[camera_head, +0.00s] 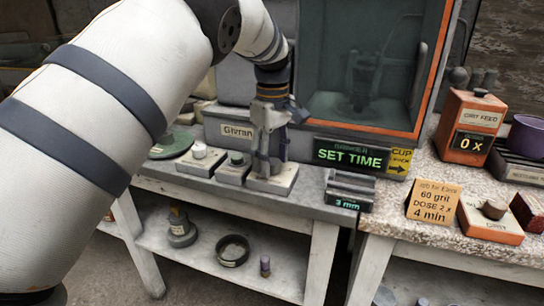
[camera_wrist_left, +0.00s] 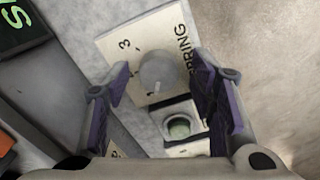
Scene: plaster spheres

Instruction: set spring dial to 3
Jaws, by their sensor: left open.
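The spring dial is a round grey knob (camera_wrist_left: 158,72) on a pale plate (camera_wrist_left: 118,42) lettered SPRING, with a 3 near one corner. A small dark mark shows at the knob's lower edge; I cannot tell whether it is a pointer or a printed digit. My left gripper (camera_wrist_left: 160,64) is open, with one finger on each side of the knob; contact is not clear. In the head view my left gripper (camera_head: 268,163) points down over the dial's block (camera_head: 273,184), hiding most of the knob. My right gripper is not in view.
A block with a green button (camera_head: 237,158) and one with a white knob (camera_head: 199,150) stand left of the dial. A SET TIME display (camera_head: 352,155) and a 3 mm readout (camera_head: 346,204) are right. An orange card (camera_head: 432,204) reads 60 grit, dose 2x, 4 min.

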